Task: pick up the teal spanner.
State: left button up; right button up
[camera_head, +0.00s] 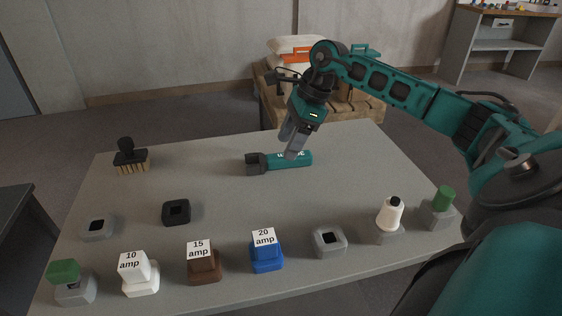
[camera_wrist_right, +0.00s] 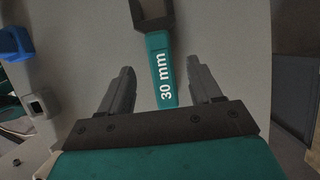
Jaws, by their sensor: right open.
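The teal spanner (camera_head: 295,159) lies flat near the middle of the grey table, its dark open jaw (camera_head: 256,164) to the left and its teal handle to the right. My right gripper (camera_head: 292,145) is open just above the handle and partly covers it. In the right wrist view, the spanner's handle (camera_wrist_right: 161,66), marked "30 mm", points between the two open fingers of the gripper (camera_wrist_right: 160,85). The fingers stand on either side of the handle's end with gaps. I cannot tell whether they touch the table. My left gripper does not show.
On the table (camera_head: 330,195) stand a black-handled brush (camera_head: 130,158), a black socket (camera_head: 176,212), a grey socket (camera_head: 97,228) and a front row with amp-labelled blocks, including a blue one (camera_head: 266,255). A loaded pallet (camera_head: 350,106) stands behind. The table around the spanner is clear.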

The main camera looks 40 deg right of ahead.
aim_at(279, 161)
jog(key=shift+x, duration=2)
jog(key=shift+d+f+b, duration=0.15)
jog(key=shift+f+b, duration=0.05)
jog(key=shift+b, duration=0.15)
grip_shut()
